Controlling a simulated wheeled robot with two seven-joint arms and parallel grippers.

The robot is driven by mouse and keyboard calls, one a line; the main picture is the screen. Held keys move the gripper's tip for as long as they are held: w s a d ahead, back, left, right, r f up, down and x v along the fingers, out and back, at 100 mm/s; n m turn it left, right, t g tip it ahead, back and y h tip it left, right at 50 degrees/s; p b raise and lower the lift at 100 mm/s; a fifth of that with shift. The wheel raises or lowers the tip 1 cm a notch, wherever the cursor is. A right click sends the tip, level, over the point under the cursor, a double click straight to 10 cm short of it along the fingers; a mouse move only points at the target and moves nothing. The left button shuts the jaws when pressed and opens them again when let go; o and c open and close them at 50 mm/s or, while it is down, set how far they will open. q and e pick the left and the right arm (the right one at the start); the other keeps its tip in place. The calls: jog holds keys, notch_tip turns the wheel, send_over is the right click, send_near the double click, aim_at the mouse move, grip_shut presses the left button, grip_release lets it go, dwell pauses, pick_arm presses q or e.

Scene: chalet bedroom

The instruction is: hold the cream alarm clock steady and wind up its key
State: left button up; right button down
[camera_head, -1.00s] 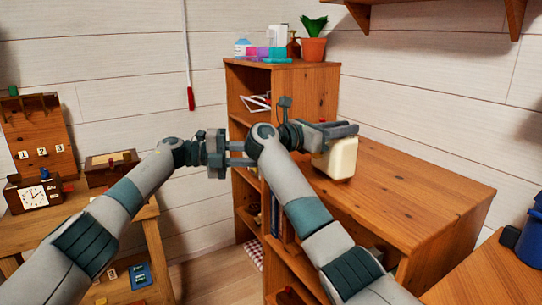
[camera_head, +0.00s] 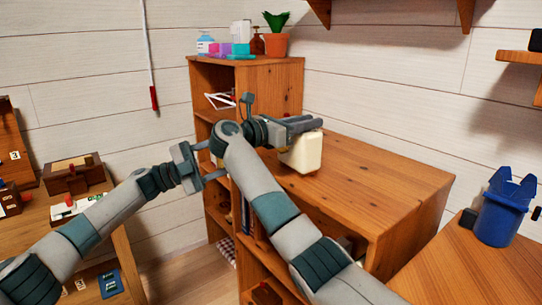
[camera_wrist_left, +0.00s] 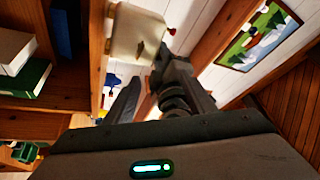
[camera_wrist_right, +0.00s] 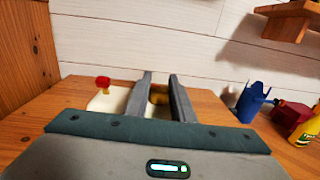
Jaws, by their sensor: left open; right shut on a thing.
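The cream alarm clock (camera_head: 302,155) is a rounded cream block over the wooden cabinet top. I cannot tell whether its base touches the wood. My right gripper (camera_head: 312,126) is shut on it at its upper part. The right wrist view shows the clock (camera_wrist_right: 108,100) with a red knob (camera_wrist_right: 103,82) on it and a brassy part (camera_wrist_right: 159,97) between the fingers. The clock also shows in the left wrist view (camera_wrist_left: 137,32), with a small red part at its side. My left gripper (camera_head: 210,162) is open and empty, left of the clock and apart from it. The clock's face is hidden.
The wooden cabinet top (camera_head: 390,185) is clear to the right of the clock. A tall shelf (camera_head: 275,90) with a potted plant (camera_head: 276,38) stands behind. A blue container (camera_head: 503,210) is on a desk at right. A wooden box (camera_head: 75,175) sits on a table at left.

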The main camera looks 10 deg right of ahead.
pick_arm(q)
notch_tip(320, 180, down, 7)
jog(key=s+n+t, duration=0.2)
jog(key=n+t, duration=0.3)
jog(key=n, duration=0.9)
jog(key=shift+t, duration=0.4)
jog(key=shift+d, duration=0.15)
jog(key=x, duration=1.1)
jog(key=shift+d, duration=0.35)
jog(key=shift+w+r, duration=0.1)
jog(key=shift+r, duration=0.05)
jog(key=c, duration=1)
jog(key=shift+c, duration=0.2)
